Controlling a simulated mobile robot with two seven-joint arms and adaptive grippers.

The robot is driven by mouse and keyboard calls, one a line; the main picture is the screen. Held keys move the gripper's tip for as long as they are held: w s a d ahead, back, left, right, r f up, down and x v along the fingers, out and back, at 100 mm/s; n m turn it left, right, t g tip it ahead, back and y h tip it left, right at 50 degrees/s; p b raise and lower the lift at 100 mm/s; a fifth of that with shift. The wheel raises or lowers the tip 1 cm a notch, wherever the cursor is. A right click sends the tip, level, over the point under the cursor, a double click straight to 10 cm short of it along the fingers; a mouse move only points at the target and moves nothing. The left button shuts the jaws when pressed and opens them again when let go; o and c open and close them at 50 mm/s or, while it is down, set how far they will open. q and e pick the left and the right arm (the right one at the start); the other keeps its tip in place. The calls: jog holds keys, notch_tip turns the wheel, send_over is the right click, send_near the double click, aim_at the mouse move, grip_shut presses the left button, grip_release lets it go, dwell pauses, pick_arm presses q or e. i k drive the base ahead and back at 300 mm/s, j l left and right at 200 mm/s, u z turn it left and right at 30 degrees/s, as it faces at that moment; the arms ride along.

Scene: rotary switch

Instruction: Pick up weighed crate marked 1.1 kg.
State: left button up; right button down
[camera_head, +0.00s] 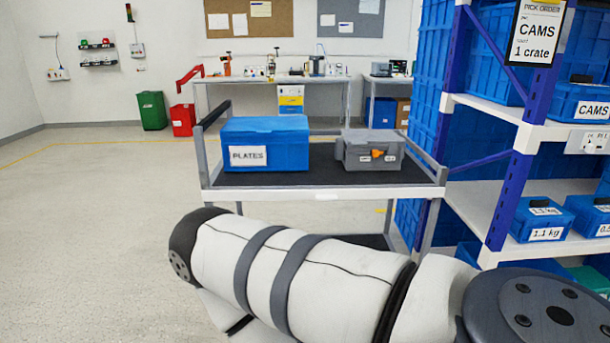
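The blue crate marked 1.1 kg (527,225) stands on a white shelf of the rack at the right, below the level that holds a CAMS crate. Its front label reads "1.1 kg", and a small tag sits on its top. Neither of my grippers shows. A large white and grey link of my own arm crosses the lower foreground, coming in from the right, well in front of the rack. No gripper is at the crate.
A second blue crate (580,222) stands right beside it, its label cut off. A CAMS crate (562,101) is above. The rack's blue upright (511,190) stands just left. A cart (325,193) carries a PLATES crate (265,132) and grey case (357,160). Floor at left is clear.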

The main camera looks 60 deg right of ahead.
aim_at(539, 219)
jog(key=z, duration=0.45)
jog(key=k+l+z, duration=0.1)
jog(key=z, duration=0.85)
jog(key=l+z, duration=0.15)
jog(key=z, duration=0.35)
jog(key=l+z, duration=0.1)
jog(key=z, duration=0.35)
jog(key=l+z, duration=0.1)
jog(key=z, duration=0.4)
jog(key=l+z, duration=0.1)
jog(key=z, duration=0.35)
jog(key=k, duration=0.05)
